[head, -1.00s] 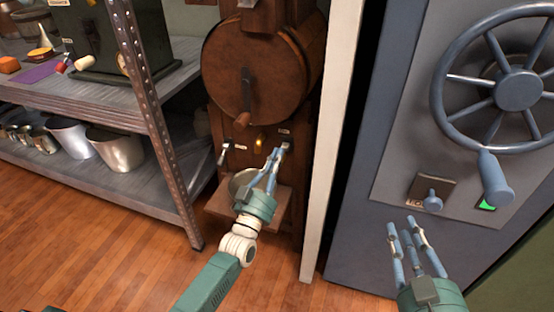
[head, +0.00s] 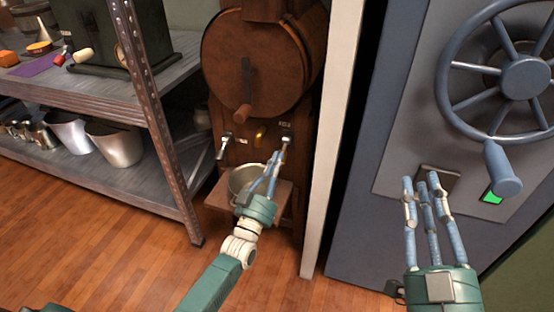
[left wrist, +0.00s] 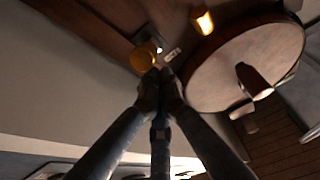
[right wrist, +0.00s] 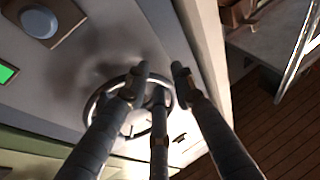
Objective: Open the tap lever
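The wooden machine (head: 225,60) has two small metal levers on its lower front, a left lever (head: 222,148) and a right lever (head: 286,139). A brass tap (head: 260,136) sits between them. My left gripper (head: 279,154) is at the right lever, its fingers drawn together. In the left wrist view its fingertips (left wrist: 160,74) meet just beside a round, orange-lit knob (left wrist: 144,57), apparently the right lever's end. Whether they touch it is unclear. My right gripper (head: 422,182) is open and empty in front of the safe; its spread fingers also show in the right wrist view (right wrist: 160,75).
A metal bowl (head: 240,183) stands on a small wooden shelf (head: 217,197) below the tap. A metal rack (head: 160,125) is at left. A white post (head: 335,130) separates the machine from the grey safe (head: 360,200), which has a large wheel (head: 525,77).

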